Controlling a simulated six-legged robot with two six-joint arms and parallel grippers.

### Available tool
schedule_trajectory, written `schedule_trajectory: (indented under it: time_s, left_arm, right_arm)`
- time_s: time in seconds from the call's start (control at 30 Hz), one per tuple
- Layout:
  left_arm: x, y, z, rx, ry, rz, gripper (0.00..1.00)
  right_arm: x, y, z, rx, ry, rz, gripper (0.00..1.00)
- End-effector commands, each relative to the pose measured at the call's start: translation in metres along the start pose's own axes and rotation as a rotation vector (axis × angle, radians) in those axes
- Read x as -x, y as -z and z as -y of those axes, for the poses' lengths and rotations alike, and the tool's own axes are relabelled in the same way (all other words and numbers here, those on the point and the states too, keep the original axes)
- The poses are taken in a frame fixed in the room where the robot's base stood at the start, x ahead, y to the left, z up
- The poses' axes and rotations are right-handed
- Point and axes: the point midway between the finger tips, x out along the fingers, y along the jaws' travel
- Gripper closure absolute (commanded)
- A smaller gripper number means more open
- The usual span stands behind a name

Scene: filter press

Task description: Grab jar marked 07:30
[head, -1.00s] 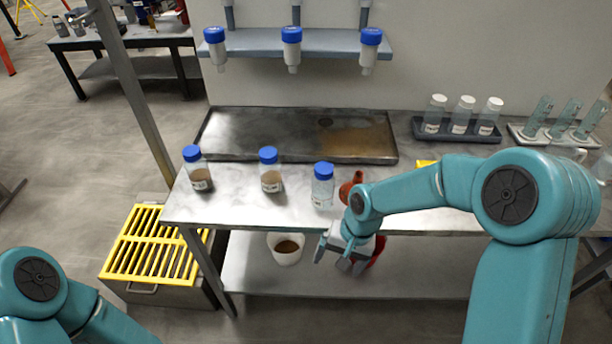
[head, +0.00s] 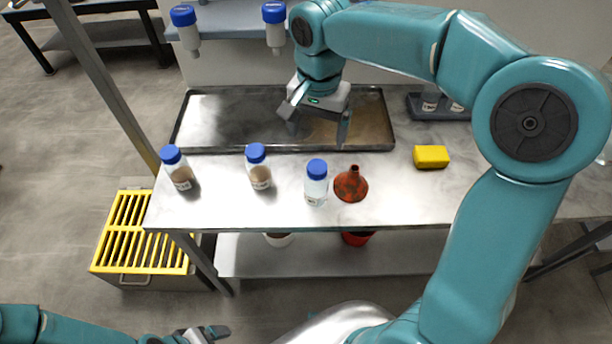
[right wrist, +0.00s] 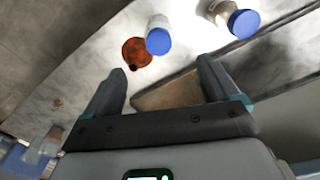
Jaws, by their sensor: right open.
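Three blue-capped jars stand upright in a row on the steel bench: a left jar (head: 180,174) with brown contents, a middle jar (head: 259,174) with tan contents, and a right jar (head: 316,188) that looks clear and pale. Their labels are too small to read, so I cannot tell which is 07:30. In the right wrist view the pale jar (right wrist: 158,27) and a brownish one (right wrist: 228,14) show beyond the fingers. My right gripper (head: 316,130) is open and empty above the tray, behind the jars. My left gripper (head: 205,333) is low at the bottom edge, away from the bench; its jaws are unclear.
An orange-red funnel (head: 351,184) stands just right of the pale jar. A yellow block (head: 431,157) lies farther right. A shallow steel tray (head: 215,140) is behind the jars. Blue-capped bottles (head: 186,30) hang from the rack above.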

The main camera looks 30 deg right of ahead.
Motion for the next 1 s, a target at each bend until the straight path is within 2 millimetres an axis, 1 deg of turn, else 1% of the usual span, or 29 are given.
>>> schedule_trajectory:
  time_s: [0.07, 0.13, 0.4, 0.5, 0.73, 0.87, 0.9, 1.0]
  left_arm:
    - [0.000, 0.000, 0.000, 0.000, 0.000, 0.001, 0.12]
    - [-0.001, 0.000, 0.000, 0.000, 0.000, 0.001, 0.12]
    - [-0.001, 0.000, 0.000, 0.000, 0.000, 0.001, 0.12]
    - [0.000, 0.000, 0.000, 0.000, 0.000, 0.000, 0.12]
    - [0.002, 0.000, -0.001, 0.000, 0.000, 0.001, 0.12]
    - [0.009, 0.000, -0.003, 0.000, 0.000, 0.000, 0.12]
    - [0.009, 0.000, -0.003, 0.000, 0.000, 0.000, 0.12]
    - [0.009, 0.000, -0.004, 0.000, 0.000, 0.000, 0.12]
  right_arm:
    - [-0.005, -0.001, -0.004, -0.008, -0.004, -0.001, 0.11]
    - [-0.018, -0.002, -0.006, -0.011, -0.006, 0.001, 0.11]
    - [-0.081, -0.005, -0.010, -0.013, -0.007, 0.003, 0.11]
    - [-0.097, -0.005, -0.009, -0.013, -0.005, 0.002, 0.11]
    - [-0.116, -0.003, -0.007, -0.010, -0.004, 0.001, 0.11]
    - [-0.136, 0.000, -0.006, -0.010, -0.006, 0.003, 0.11]
    - [-0.143, 0.001, -0.006, -0.010, -0.005, 0.003, 0.11]
    - [-0.156, 0.001, -0.005, -0.008, -0.004, 0.002, 0.11]
